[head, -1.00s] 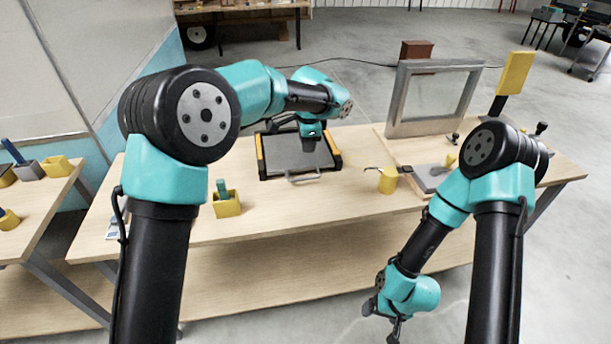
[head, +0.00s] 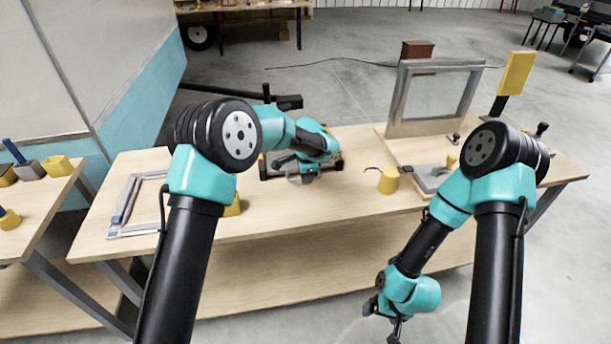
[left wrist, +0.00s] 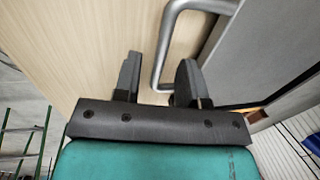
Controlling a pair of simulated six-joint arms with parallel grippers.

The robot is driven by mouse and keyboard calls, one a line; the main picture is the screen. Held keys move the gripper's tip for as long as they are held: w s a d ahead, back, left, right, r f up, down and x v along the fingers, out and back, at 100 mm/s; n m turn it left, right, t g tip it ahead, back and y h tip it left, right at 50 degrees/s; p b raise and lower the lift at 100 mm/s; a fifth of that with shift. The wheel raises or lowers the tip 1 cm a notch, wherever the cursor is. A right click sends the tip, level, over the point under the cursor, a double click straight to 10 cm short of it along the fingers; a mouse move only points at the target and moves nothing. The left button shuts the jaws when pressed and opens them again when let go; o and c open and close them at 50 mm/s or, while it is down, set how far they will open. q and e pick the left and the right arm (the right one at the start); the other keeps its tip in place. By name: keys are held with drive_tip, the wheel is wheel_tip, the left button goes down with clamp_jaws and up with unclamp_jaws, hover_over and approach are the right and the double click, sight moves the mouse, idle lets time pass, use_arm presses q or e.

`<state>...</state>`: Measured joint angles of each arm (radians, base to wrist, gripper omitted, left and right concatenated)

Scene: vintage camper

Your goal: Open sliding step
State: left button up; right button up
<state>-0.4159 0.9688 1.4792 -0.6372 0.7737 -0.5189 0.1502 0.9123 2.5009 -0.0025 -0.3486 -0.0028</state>
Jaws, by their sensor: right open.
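The sliding step (head: 262,168) is a dark unit with yellow edging on the workbench, mostly hidden in the head view by my left arm. Its grey tread (left wrist: 262,40) and bent metal handle (left wrist: 180,20) show in the left wrist view. My left gripper (left wrist: 158,68) is open, its two dark fingers on either side of part of the handle. I see no clear contact between the fingers and the handle. In the head view my left gripper (head: 288,162) is down at the step's front. My right gripper (head: 382,322) is open and empty, low in front of the bench.
A yellow cup-like block (head: 388,180) stands right of the step. A framed window (head: 432,98) stands upright at the back right. A grey frame (head: 125,205) lies at the bench's left. Bare wood (head: 290,212) lies in front of the step.

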use_arm(q)
drive_tip(key=shift+w+f, duration=0.1)
drive_tip(key=shift+f, duration=0.4)
clamp_jaws()
